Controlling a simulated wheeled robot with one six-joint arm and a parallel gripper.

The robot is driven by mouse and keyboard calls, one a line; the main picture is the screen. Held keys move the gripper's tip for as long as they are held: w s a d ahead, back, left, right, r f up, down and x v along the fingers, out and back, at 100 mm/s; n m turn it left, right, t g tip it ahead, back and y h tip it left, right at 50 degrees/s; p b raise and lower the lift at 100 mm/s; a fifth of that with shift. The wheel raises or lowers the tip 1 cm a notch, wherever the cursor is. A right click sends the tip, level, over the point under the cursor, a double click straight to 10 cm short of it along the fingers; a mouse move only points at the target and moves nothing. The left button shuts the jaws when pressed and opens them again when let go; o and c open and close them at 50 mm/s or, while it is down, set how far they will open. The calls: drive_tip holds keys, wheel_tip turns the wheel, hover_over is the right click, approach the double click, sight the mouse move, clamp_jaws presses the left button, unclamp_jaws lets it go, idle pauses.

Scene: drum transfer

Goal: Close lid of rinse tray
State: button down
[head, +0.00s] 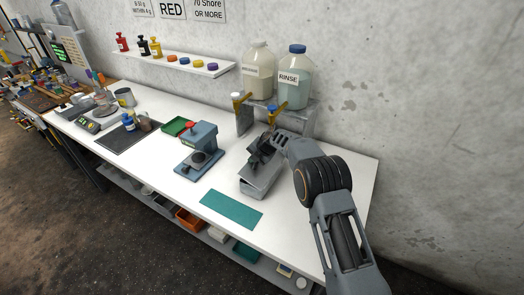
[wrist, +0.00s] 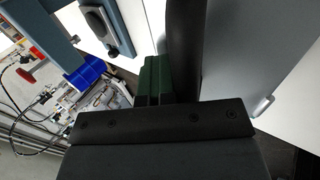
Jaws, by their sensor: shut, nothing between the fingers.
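The rinse tray (head: 258,187) is a small grey metal box on the white bench, in front of the stand with the RINSE jug. My gripper (head: 257,158) is over its back part, and my arm comes in from the right. The gripper is shut and empty. It hides much of the tray's top, so I cannot tell the lid's angle. In the wrist view my dark gripper parts fill the lower middle. A plain grey surface (wrist: 235,45) lies close beside them on the right; it may be the tray or its lid.
The RINSE jug (head: 295,78) with a blue cap and another jug (head: 258,75) stand on a metal stand (head: 306,122) behind. A blue-grey press (head: 198,150) is left of the tray. A teal mat (head: 231,209) lies in front. The bench's right end (head: 350,170) is bare.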

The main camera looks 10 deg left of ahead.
drive_tip(key=shift+w+a+f+g+h, duration=0.1)
drive_tip(key=shift+a+f+g+h, duration=0.15)
drive_tip(key=shift+f+h, duration=0.4)
drive_tip(key=shift+a+f+g+h, duration=0.15)
drive_tip(key=shift+f+g+h, duration=0.1)
drive_tip(key=shift+f+h, duration=0.4)
drive_tip(key=shift+f, duration=0.2)
drive_tip(key=shift+r, duration=0.15)
